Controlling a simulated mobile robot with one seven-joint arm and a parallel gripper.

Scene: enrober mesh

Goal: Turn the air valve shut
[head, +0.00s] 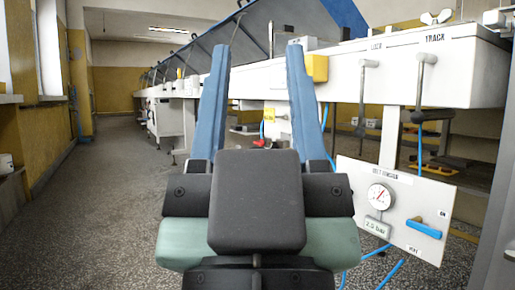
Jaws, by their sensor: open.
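The air valve's blue handle (424,228) sits low at the right on a white panel (350,172), which has a heading too small to read surely. The handle lies nearly level, sloping slightly down to the right. The label "ON" is above its right end and another, apparently "VENT", is below it. A round gauge (380,196) with a red needle is to its left, above a small display reading about 2.0 bar. My gripper (258,48) is in the centre, its two blue fingers spread wide with nothing between them. It is apart from the valve, to its left.
A long white machine (455,78) runs along the right, with hanging grey handles labelled "TRACK" (424,90) and apparently "LOCK" (364,95). Blue hoses (386,273) run near the floor by the panel. The speckled floor (100,200) at the left is clear.

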